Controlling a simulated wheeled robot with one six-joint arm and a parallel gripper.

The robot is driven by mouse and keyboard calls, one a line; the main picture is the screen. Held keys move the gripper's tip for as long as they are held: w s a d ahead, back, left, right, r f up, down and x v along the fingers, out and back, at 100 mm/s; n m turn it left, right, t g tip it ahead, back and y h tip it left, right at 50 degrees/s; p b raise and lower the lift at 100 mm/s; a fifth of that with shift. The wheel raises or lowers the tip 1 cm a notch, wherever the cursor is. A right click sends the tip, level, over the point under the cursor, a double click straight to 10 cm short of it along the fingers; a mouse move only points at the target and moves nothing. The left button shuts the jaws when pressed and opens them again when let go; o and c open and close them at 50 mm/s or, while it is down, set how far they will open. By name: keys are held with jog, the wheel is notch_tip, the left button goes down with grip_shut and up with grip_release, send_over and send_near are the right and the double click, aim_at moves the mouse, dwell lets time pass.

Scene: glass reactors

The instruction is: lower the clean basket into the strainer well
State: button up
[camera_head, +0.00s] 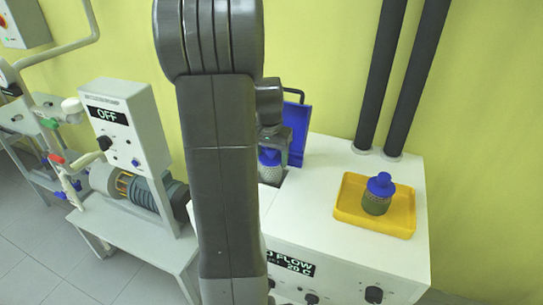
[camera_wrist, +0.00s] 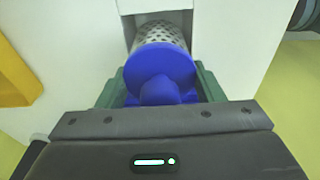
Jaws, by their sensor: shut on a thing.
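The clean basket has a silver perforated body (camera_wrist: 162,36) and a blue cap with a knob (camera_wrist: 158,65). My gripper (camera_wrist: 160,90) is shut on the knob, with a green finger on each side. The basket also shows in the head view (camera_head: 270,172), partly hidden behind my arm. The strainer well (camera_wrist: 129,27) is a square opening in the white cabinet top. The basket is over its mouth; I cannot tell how far its lower end is inside. The well's blue lid (camera_head: 298,128) stands open behind.
A yellow tray (camera_head: 345,210) on the white cabinet (camera_head: 320,165) holds a second, greenish-brown basket (camera_head: 376,204) with a blue cap. Two dark pipes (camera_head: 382,70) rise at the back. A pump stand (camera_head: 130,235) with an OFF panel is on the left.

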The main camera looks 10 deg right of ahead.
aim_at(271, 167)
jog(key=shift+f, duration=0.25)
jog(key=shift+f+b, duration=1.2)
jog(key=shift+f, duration=0.3)
jog(key=shift+f, duration=0.2)
